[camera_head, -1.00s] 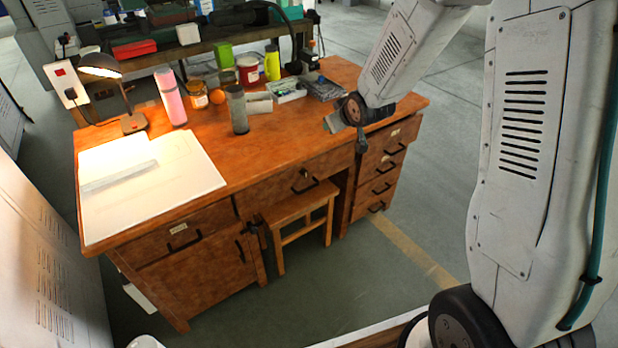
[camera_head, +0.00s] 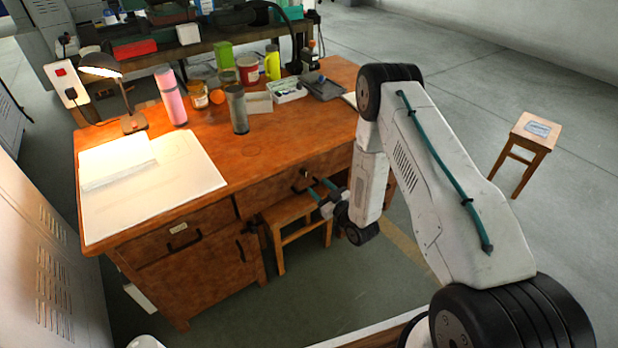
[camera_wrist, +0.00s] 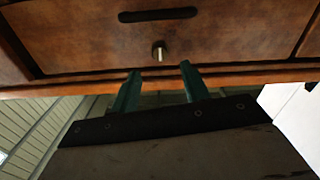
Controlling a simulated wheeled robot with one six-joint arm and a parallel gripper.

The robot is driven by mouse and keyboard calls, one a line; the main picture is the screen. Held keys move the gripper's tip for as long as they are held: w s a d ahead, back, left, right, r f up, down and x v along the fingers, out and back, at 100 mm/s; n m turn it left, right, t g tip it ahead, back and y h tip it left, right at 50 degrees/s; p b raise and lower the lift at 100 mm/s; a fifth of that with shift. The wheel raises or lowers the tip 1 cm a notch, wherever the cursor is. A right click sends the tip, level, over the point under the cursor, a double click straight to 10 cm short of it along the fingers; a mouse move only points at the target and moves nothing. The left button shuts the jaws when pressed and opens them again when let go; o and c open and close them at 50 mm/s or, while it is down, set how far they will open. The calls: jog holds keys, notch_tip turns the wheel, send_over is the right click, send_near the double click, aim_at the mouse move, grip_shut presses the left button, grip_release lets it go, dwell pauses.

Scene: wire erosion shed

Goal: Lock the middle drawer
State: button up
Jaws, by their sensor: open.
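The middle drawer (camera_head: 268,194) is the wooden front under the desktop, above the stool, and looks shut. Its small metal key or lock knob (camera_head: 305,172) sticks out near the top edge. In the wrist view the drawer front (camera_wrist: 90,42) fills the top, with the dark handle (camera_wrist: 158,14) above the key (camera_wrist: 159,51), so that view looks turned over. My gripper (camera_head: 321,188) is in front of the drawer, its teal fingers open and empty. In the wrist view the fingertips (camera_wrist: 160,70) point at the key, one to each side and short of it. The head view mostly hides the handle behind my gripper.
A wooden stool (camera_head: 291,212) is tucked under the drawer, just below my gripper. The desktop (camera_head: 270,150) holds a grey flask (camera_head: 237,109), a pink bottle (camera_head: 171,97) and a lamp (camera_head: 100,66). Another stool (camera_head: 535,133) stands on open floor at the right.

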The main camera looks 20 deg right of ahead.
aim_at(306, 174)
jog(key=x, duration=0.7)
jog(key=c, duration=1)
